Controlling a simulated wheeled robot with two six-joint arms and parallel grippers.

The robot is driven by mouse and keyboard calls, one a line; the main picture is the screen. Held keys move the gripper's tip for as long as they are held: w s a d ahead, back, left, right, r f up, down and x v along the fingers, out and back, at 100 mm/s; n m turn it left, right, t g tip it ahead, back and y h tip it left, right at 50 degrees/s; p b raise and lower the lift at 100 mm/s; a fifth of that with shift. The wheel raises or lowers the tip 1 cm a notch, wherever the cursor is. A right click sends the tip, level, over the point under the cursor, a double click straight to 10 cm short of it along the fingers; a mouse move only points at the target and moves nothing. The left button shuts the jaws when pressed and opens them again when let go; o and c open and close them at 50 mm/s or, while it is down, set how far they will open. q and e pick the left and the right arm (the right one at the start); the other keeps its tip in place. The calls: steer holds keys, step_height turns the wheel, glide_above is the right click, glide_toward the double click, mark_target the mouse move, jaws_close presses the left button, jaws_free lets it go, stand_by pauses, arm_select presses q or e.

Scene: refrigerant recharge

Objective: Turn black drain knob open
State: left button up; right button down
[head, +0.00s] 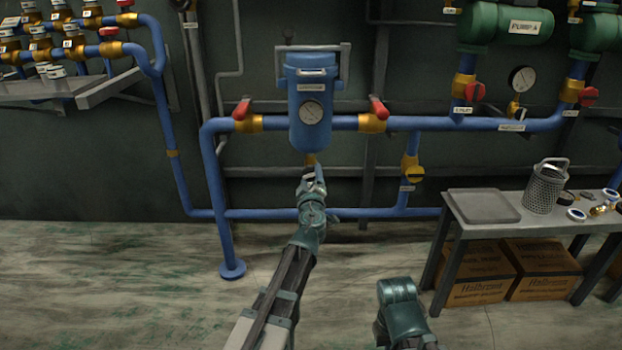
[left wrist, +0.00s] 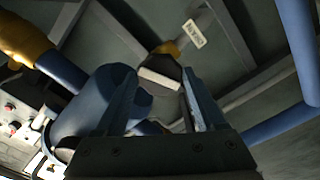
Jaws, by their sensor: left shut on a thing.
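The black drain knob (left wrist: 168,74), with a pale bar across its face, sits between the two fingers of my left gripper (left wrist: 163,88) in the left wrist view. In the head view my left gripper (head: 313,182) reaches up to the brass drain fitting (head: 310,159) under the blue filter housing (head: 310,105). The gripper is shut on the knob, and its fingers and wrist hide most of the knob in the head view. A white label tag (left wrist: 194,34) hangs near the knob. Part of my right arm shows at the bottom; its gripper is out of view.
Red-handled valves (head: 242,109) and (head: 378,108) flank the housing on the blue pipe. A bench (head: 475,207) with a perforated basket (head: 546,187) stands at right, cardboard boxes below. The floor in front is clear.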

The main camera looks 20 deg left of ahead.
arm_select(q)
steer(key=n, duration=0.4)
steer(key=shift+s, duration=0.1)
steer(key=o, duration=1.5)
steer(key=shift+c, duration=0.2)
steer(key=v, duration=0.7)
